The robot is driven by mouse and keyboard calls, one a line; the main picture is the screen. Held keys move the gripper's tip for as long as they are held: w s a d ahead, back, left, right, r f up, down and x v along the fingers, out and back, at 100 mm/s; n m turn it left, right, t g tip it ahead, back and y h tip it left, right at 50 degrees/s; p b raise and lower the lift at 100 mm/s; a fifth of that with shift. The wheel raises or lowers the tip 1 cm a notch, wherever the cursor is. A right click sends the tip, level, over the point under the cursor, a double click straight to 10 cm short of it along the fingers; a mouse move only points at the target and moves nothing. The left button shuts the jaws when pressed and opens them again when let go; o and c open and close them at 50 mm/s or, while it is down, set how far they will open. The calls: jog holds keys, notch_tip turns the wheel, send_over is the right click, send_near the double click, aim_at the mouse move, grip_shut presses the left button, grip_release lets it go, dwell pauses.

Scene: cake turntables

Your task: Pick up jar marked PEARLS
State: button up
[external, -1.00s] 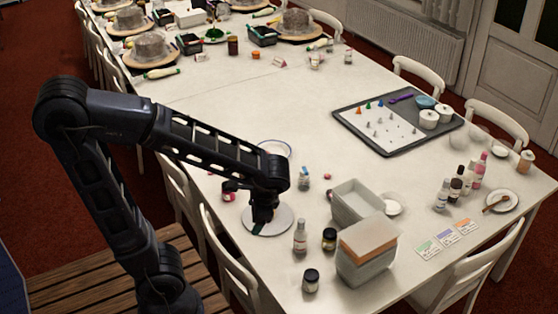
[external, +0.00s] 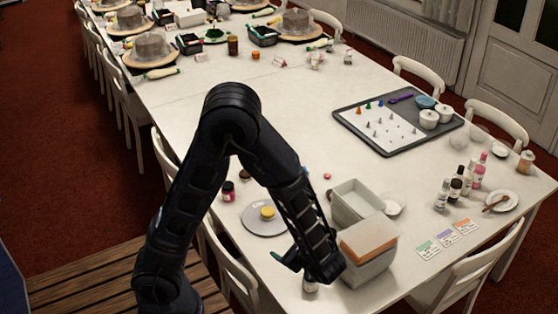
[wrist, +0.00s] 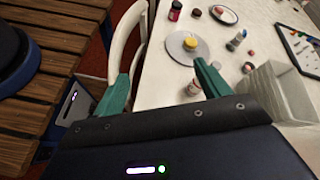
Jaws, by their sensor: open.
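No PEARLS label can be read in either view. A small jar (external: 310,286) stands near the table's front edge, partly hidden by my gripper (external: 293,261) just above it. In the wrist view, a small jar (wrist: 194,89) with a pale label shows beside the right teal finger, partly covered by it. My gripper (wrist: 163,88) is open and empty, with its fingers wide apart, the left one over the chair side. A round yellow piece (external: 267,212) sits on the round grey turntable (external: 253,225).
A white chair (wrist: 126,45) stands against the table edge. Farther right are bottles (external: 456,187) and a grey tray (external: 345,125). The table's middle is open.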

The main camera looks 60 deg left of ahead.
jog(key=w+d+f+m+t+y, duration=0.3)
jog(key=d+f+m+t, duration=0.25)
jog(key=f, duration=0.35)
jog(key=m+t+h, duration=0.1)
jog(key=m+t, duration=0.5)
jog(key=m, duration=0.1)
send_near(310, 282)
jog(key=x, duration=0.3)
jog(key=shift+w+a+r+g, duration=0.2)
jog(key=shift+w+r+g, duration=0.05)
jog(key=shift+r, duration=0.1)
jog(key=shift+f, duration=0.1)
jog(key=x, duration=0.5)
jog(key=shift+w+a, duration=0.2)
jog(key=shift+f+x, duration=0.15)
jog(key=shift+x, duration=1.15)
jog(key=shift+f+x, duration=0.1)
jog(key=shift+x, duration=1.25)
jog(key=shift+w+d, duration=0.1)
jog(key=c, duration=1.1)
